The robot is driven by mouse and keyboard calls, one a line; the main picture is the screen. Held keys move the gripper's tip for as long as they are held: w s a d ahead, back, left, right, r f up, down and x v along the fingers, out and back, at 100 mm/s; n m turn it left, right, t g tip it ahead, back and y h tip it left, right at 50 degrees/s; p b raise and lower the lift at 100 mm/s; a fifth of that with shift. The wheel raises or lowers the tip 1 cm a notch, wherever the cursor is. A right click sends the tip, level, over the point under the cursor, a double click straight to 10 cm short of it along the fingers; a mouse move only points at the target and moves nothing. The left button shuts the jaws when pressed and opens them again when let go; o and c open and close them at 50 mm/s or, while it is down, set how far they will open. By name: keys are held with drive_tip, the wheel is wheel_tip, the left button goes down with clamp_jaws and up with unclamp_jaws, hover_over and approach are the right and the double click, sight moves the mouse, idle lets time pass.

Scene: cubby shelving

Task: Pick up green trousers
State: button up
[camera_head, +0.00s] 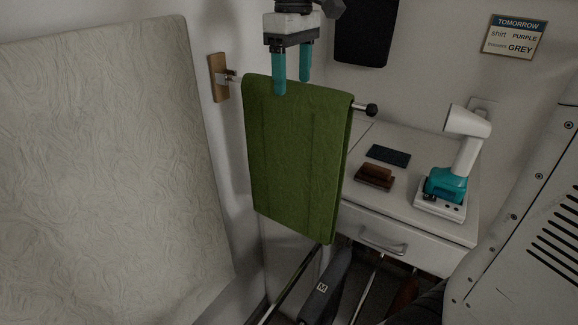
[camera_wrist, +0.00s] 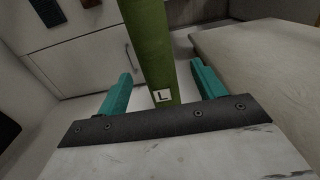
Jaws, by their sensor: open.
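The green trousers (camera_head: 295,160) hang folded over a short metal rail with a dark end knob, fixed to a wooden wall bracket. My gripper (camera_head: 292,84) points down at their top edge from above. Its teal fingers are open; one overlaps the near face of the cloth, and the other is at the far side of the fold. In the wrist view the trousers (camera_wrist: 149,45) pass between the two open fingers (camera_wrist: 161,78), with gaps on both sides. A white label marked L shows on the cloth there.
A white cabinet (camera_head: 410,205) at right bears a brown brush (camera_head: 375,177), a dark flat pad (camera_head: 388,155) and a white-and-teal device (camera_head: 450,170). A dark item labelled M (camera_head: 325,287) hangs below. A pale textured panel (camera_head: 100,160) stands left. A wall sign (camera_head: 514,37) reads TOMORROW.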

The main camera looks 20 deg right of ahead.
sight(293, 103)
wheel_tip(293, 103, down, 6)
drive_tip(key=shift+d+f, duration=0.15)
clamp_jaws()
idle(0.3)
